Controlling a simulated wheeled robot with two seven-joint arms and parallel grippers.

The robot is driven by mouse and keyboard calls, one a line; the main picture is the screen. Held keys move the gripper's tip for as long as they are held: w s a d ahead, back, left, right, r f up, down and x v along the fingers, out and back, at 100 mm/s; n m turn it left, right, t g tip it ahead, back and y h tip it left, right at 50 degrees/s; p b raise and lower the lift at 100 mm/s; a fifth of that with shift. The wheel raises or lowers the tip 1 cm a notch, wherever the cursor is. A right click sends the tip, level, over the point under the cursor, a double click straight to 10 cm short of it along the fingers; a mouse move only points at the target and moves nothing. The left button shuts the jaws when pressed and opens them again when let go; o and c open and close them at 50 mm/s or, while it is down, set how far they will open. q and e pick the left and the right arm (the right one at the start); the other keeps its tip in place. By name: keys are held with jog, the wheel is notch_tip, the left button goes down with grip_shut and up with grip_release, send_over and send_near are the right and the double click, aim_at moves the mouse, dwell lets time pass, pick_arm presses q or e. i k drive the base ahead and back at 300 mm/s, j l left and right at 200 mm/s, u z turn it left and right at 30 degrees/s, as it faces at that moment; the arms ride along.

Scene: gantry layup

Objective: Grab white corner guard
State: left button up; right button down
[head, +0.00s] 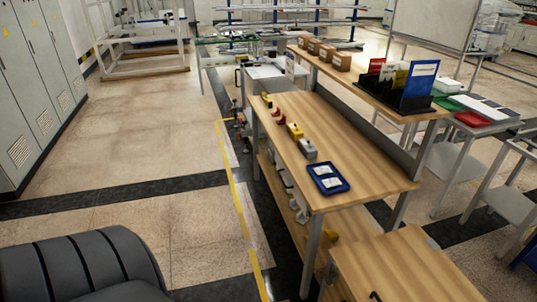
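I cannot pick out a white corner guard with certainty. Two small flat white pieces (331,183) lie in a blue tray (342,189) on the wooden workbench (365,170). Several whitish parts (297,204) sit on the bench's lower shelf, partly hidden by the bench top. A small pale grey block (308,150) stands on the bench top behind the tray. These are too small to tell their exact shape. Neither of my grippers is in the head view.
A yellow block (295,131) and red pieces (279,113) line the bench's left edge. A raised shelf (375,88) holds brown boxes (340,61) and a binder rack (412,92). Another wooden top (405,270) stands in front.

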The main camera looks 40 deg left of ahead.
aim_at(294, 205)
jog(key=u, duration=1.15)
jog(key=i+j+z, duration=0.25)
jog(key=i+j, duration=0.15)
